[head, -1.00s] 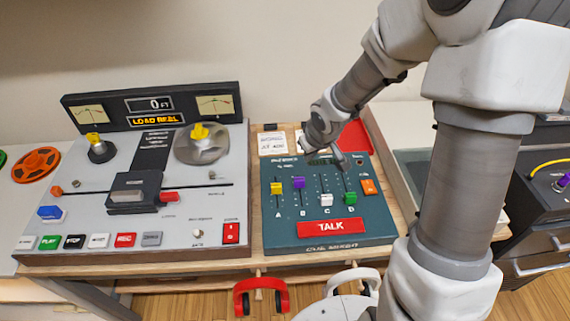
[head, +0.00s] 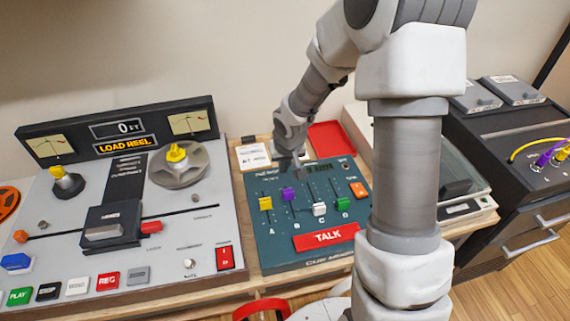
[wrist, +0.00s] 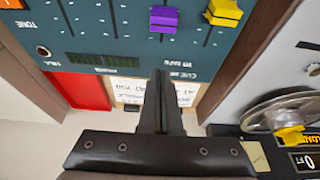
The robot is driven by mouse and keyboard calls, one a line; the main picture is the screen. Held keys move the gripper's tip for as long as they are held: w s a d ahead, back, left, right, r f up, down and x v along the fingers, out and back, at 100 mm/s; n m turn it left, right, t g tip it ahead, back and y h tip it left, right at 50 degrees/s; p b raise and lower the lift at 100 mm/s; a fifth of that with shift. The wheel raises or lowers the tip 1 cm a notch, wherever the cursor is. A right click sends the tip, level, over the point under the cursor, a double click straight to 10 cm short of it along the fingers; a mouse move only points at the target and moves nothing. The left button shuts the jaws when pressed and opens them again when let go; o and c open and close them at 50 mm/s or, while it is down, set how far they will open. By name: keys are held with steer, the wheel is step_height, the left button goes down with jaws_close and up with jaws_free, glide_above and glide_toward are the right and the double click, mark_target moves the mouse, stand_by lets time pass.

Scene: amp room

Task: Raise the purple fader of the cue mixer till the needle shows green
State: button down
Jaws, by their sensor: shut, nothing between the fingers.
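The cue mixer (head: 270,240) is a blue-green panel with faders A to D. The purple fader (head: 288,194) sits in slot B, near the upper end of its slot; it also shows in the wrist view (wrist: 163,19). My gripper (head: 298,172) is shut and empty, pointing down just behind the purple fader. In the wrist view its fingertips (wrist: 160,73) line up with the purple fader's slot, with a gap to the fader. A small dark display (wrist: 103,59) lies on the mixer's back part; I cannot read a needle on it.
The yellow fader (head: 265,203) is left of the purple one; white (head: 319,209) and green (head: 342,204) faders are to the right. A tape machine (head: 215,210) with two needle meters stands left. A red tray (head: 327,137) and a paper card (head: 253,155) lie behind the mixer.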

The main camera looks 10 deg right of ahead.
mark_target(287, 189)
steer(key=x, duration=0.4)
steer(key=shift+f+b, duration=0.2)
steer(key=shift+b, duration=0.2)
steer(key=shift+s+r, duration=0.25)
steer(key=shift+s, duration=1.75)
steer(key=shift+s, duration=0.1)
steer(key=shift+s+b, duration=0.55)
steer(key=shift+s, duration=0.1)
steer(key=p+v, duration=0.8)
steer(key=v, duration=0.9)
steer(key=shift+r+p, duration=0.2)
steer(key=shift+p, duration=0.2)
